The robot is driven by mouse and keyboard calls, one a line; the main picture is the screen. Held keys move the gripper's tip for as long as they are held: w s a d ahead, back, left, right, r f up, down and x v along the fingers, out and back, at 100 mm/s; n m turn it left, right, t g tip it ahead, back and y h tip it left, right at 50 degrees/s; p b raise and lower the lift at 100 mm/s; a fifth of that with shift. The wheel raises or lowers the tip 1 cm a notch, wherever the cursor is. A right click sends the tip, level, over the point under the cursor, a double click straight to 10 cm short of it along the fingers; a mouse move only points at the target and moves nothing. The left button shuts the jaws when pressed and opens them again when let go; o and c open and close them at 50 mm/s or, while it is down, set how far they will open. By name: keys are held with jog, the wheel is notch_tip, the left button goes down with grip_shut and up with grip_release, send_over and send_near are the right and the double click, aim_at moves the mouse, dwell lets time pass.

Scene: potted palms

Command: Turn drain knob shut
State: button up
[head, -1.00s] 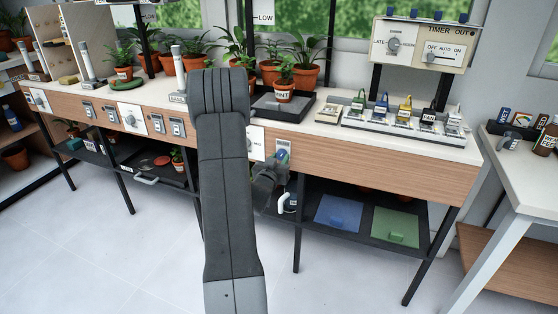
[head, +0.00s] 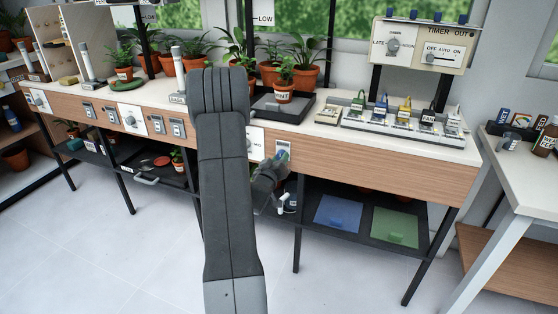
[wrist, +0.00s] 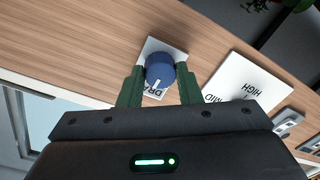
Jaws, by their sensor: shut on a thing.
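The round blue drain knob (wrist: 159,70) sits on a white plate (wrist: 152,46) on the wooden bench front in the wrist view. Its white pointer line points down and slightly left in that picture, over partly covered letters "DRA". The green fingers of my gripper (wrist: 160,82) stand on either side of the knob and are shut on it. In the head view my gripper (head: 281,158) is at the bench front, right of my dark arm, and hides most of the knob and its plate.
A white plate marked "HIGH" and "MID" (wrist: 240,88) is beside the drain plate in the wrist view. Below the bench are a shelf with blue (head: 338,213) and green (head: 395,225) panels. A black bench leg (head: 297,240) stands below my gripper. The floor in front is clear.

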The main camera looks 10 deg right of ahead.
jog(key=shift+n, duration=0.3)
jog(key=o, duration=1)
jog(key=p+v, duration=0.1)
jog(key=v, duration=1.3)
jog(key=shift+w, duration=0.1)
